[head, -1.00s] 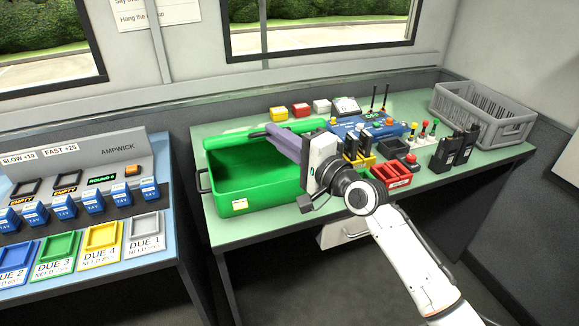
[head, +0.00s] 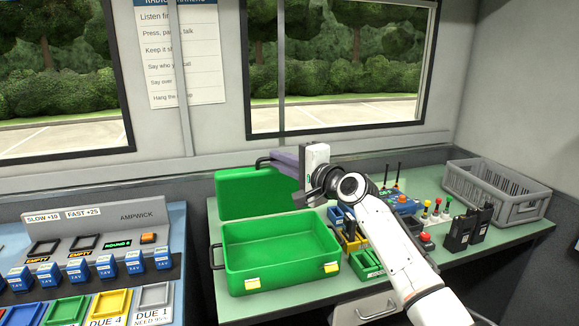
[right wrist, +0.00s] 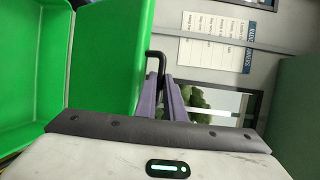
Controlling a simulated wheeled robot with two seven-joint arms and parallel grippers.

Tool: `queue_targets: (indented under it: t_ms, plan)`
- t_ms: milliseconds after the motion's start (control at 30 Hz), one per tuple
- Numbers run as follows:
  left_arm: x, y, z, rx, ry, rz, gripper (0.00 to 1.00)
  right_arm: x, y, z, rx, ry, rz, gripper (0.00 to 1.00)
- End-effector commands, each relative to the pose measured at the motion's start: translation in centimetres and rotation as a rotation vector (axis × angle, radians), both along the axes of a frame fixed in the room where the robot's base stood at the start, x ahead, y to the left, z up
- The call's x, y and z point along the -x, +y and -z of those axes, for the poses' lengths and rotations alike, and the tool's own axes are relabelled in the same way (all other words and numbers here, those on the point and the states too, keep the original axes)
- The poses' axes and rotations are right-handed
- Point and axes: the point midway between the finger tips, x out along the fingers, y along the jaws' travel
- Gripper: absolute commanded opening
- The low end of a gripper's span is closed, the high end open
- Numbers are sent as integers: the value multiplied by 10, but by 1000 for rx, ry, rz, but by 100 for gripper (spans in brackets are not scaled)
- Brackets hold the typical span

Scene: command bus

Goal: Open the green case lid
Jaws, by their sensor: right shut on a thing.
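The green case (head: 283,270) stands on the left part of the green table, with its empty inside showing. Its lid (head: 252,194) stands raised, close to upright, along the back edge of the case. My right gripper (head: 278,158) is at the top edge of the lid, shut on the black lid handle (head: 262,162). In the right wrist view, the purple fingers (right wrist: 161,95) close around the handle (right wrist: 157,58), beside the green lid (right wrist: 108,50). The open case (right wrist: 30,70) shows at the left there. My left gripper is not in view.
To the right on the table are a small green tray (head: 367,263), a blue console (head: 402,203), black radios (head: 461,231) and a grey crate (head: 497,190). A charging rack (head: 85,262) stands at left. The wall and window are close behind the lid.

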Motion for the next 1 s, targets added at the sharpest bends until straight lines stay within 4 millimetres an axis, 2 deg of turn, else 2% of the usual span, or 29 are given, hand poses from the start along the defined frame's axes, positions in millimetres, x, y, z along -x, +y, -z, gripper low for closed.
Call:
queue_targets:
  t_ms: [33,500,533,633,1000]
  plan:
    - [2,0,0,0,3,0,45,-1,2,-6,0,-6,-1,0]
    - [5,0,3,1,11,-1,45,-2,5,-8,1,-1,-4,0]
    - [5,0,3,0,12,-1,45,-2,5,-8,1,-1,-4,12]
    - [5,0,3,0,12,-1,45,-2,5,-7,1,0,-5,28]
    - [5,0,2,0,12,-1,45,-1,3,-4,1,7,-4,28]
